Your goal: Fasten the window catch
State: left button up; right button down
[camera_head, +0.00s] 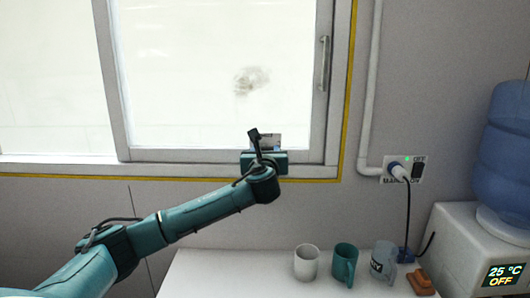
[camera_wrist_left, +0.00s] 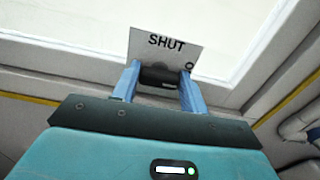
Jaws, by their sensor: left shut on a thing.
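The window (camera_head: 240,148) has a grey-framed pane with a vertical handle (camera_head: 324,64) at its right side. My left gripper (camera_head: 265,157) is at the bottom rail of the pane, and its body hides its fingertips in the head view. In the left wrist view its two blue fingers (camera_wrist_left: 158,82) are shut on a dark rounded part, apparently the window catch (camera_wrist_left: 160,76). A pale plate reading SHUT (camera_wrist_left: 166,43) stands right behind it, and its top shows in the head view (camera_head: 270,141). The catch's exact position is hard to tell. My right gripper is not in view.
A white counter (camera_head: 225,275) below the window holds a white mug (camera_head: 306,262), a teal mug (camera_head: 344,263), a clear printed mug (camera_head: 383,260) and a brown object (camera_head: 420,282). A water dispenser (camera_head: 470,240) stands right. A plug (camera_head: 399,171) sits in the wall socket.

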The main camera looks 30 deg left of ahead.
pick_arm(q)
jog(key=n, duration=0.6)
jog(key=n+b, duration=0.1)
jog(key=n, duration=1)
jog(key=shift+s+a+f+n, duration=0.1)
jog(key=shift+a+f+n, duration=0.1)
jog(key=shift+f+n, duration=0.1)
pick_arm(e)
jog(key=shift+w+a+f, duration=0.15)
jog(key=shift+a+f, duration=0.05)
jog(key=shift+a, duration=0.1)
pick_arm(q)
jog(key=shift+r, duration=0.1)
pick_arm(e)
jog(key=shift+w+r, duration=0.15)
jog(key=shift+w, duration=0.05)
pick_arm(q)
jog(key=o, duration=1)
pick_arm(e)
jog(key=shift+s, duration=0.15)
